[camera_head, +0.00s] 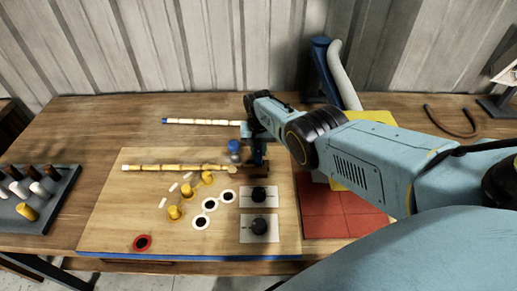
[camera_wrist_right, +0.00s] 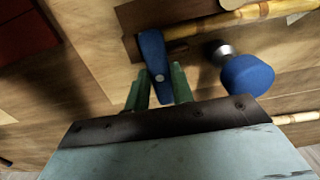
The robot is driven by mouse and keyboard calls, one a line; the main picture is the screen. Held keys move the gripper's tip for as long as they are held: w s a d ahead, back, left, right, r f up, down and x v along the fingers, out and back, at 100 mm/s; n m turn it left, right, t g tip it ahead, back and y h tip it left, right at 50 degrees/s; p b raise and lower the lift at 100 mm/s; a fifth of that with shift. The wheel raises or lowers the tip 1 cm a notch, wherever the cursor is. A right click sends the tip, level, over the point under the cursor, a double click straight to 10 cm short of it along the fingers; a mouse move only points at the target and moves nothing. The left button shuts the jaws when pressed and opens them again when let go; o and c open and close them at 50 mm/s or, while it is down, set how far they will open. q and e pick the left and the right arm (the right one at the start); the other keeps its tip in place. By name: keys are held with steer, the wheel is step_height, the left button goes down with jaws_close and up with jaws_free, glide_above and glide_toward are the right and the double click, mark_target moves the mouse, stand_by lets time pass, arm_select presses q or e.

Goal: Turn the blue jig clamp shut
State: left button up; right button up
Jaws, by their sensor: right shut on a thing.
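My right gripper (camera_head: 256,160) reaches in from the right to the right end of the jig board (camera_head: 110,215). In the right wrist view its green fingers (camera_wrist_right: 156,90) are shut on the blue jig clamp's lever (camera_wrist_right: 152,50), one on each side of it. The lever has a small round pivot between the fingertips. A bamboo-like rattan pole (camera_head: 180,168) lies along the board, its right end close to the gripper. It also shows in the wrist view (camera_wrist_right: 215,22). In the head view the lever is mostly hidden by the gripper. My left gripper is not in view.
A blue-capped post (camera_head: 234,147) stands close beside the gripper. A peg tray (camera_head: 65,190) is at left, a red mat (camera_head: 345,222) at right. A second pole (camera_head: 200,122) lies behind.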

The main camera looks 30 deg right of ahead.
mark_target(259, 151)
steer(key=o, duration=1)
step_height(259, 151, up, 6)
steer(key=p, duration=0.4)
steer(key=shift+f+p, duration=0.1)
steer(key=shift+p, duration=0.25)
steer(key=shift+r+p, duration=1.15)
steer(key=shift+r, duration=2.65)
steer(key=shift+f, duration=0.1)
